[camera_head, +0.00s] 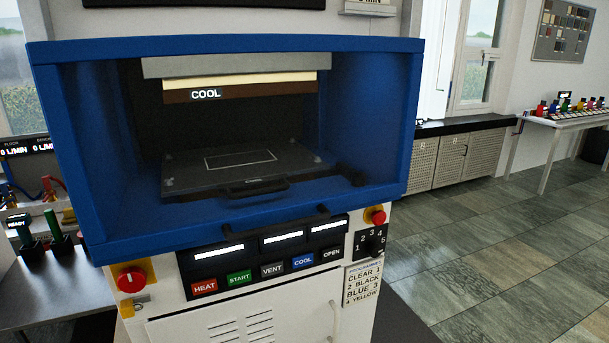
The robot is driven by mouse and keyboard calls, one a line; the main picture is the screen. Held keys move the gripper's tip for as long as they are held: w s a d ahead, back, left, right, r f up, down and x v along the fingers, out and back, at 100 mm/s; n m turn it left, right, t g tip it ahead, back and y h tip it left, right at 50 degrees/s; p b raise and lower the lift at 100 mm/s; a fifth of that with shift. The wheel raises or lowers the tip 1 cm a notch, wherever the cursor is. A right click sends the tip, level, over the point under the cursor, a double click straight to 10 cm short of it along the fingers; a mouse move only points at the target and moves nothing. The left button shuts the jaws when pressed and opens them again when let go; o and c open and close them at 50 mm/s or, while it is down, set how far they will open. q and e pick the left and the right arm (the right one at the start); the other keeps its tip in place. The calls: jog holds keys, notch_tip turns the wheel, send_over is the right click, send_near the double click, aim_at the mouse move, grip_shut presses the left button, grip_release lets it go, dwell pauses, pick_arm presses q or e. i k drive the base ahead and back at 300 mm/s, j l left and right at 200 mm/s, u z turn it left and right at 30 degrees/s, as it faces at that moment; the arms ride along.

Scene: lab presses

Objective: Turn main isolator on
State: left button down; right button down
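A red rotary knob on a yellow plate (131,280), which looks like the main isolator, sits at the lower left of the white front of a blue press (415,130). Which way the knob is turned is too small to tell for sure. A small yellow and metal piece (141,305) is just below it. A second red button on a yellow base (378,217) is at the right of the control panel. Neither of my grippers is in view.
The panel has lit white displays (219,252) and buttons HEAT (204,287), START (239,278), VENT, COOL and OPEN. A numbered black selector (375,243) and programme card (362,284) are at right. A side table (60,290) stands left. Floor at right is clear.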

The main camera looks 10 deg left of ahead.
aim_at(131, 279)
jog(key=j+u, duration=0.15)
jog(key=u, duration=0.2)
jog(key=j+u, duration=0.15)
jog(key=u, duration=0.2)
jog(key=i+j+u, duration=0.15)
jog(key=u, duration=0.2)
